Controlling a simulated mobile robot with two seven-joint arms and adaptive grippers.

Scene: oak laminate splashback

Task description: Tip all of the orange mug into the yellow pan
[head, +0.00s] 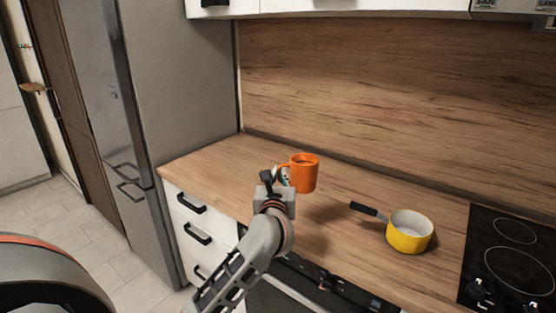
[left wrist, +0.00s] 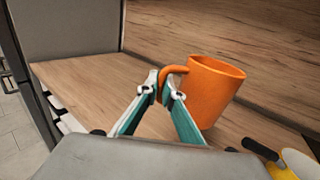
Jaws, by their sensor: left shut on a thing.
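The orange mug (head: 305,173) is upright above or on the oak worktop, left of the pan; I cannot tell whether its base touches the wood. In the head view brown contents show inside its rim. My left gripper (head: 283,176) is shut on the mug's handle, with the mug to its right. In the left wrist view the fingertips (left wrist: 161,88) close on the handle of the mug (left wrist: 212,92). The yellow pan (head: 408,239) stands on the worktop with a pale interior and a black handle pointing left. Part of the pan (left wrist: 296,163) shows in the left wrist view. My right gripper is not seen.
The worktop (head: 340,213) is clear between mug and pan. A black hob (head: 510,255) lies right of the pan. The wooden splashback (head: 390,95) rises behind, wall cabinets (head: 350,5) hang above, and a grey fridge (head: 185,100) stands at the left.

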